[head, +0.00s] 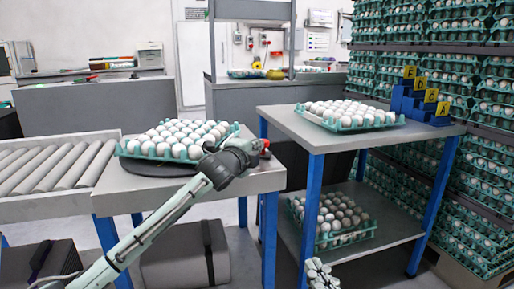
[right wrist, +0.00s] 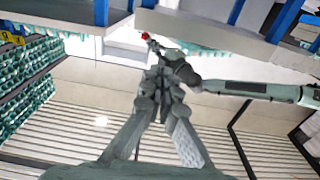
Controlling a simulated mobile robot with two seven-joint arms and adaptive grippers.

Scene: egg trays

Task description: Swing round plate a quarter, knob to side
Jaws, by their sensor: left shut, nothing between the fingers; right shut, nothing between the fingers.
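The dark round plate (head: 150,168) lies on the grey table beside the roller conveyor. A green tray of white eggs (head: 180,160) sits on it and covers most of it. A small red knob (head: 265,144) shows at the plate's right side, and a red spot, likely the knob, shows in the right wrist view (right wrist: 145,36). My left gripper (head: 257,152) is shut and empty, right beside the knob; whether it touches cannot be told. My right gripper (head: 318,270) is shut and empty, low in front of the shelf table; its fingers show in the right wrist view (right wrist: 160,72).
The roller conveyor (head: 55,165) adjoins the plate's table on the left. A blue-legged shelf table (head: 290,122) stands right, with an egg tray (head: 352,123), blue holder with yellow letter tags (head: 415,105) and a lower egg tray (head: 365,233). Tall egg stacks (head: 480,130) fill the right.

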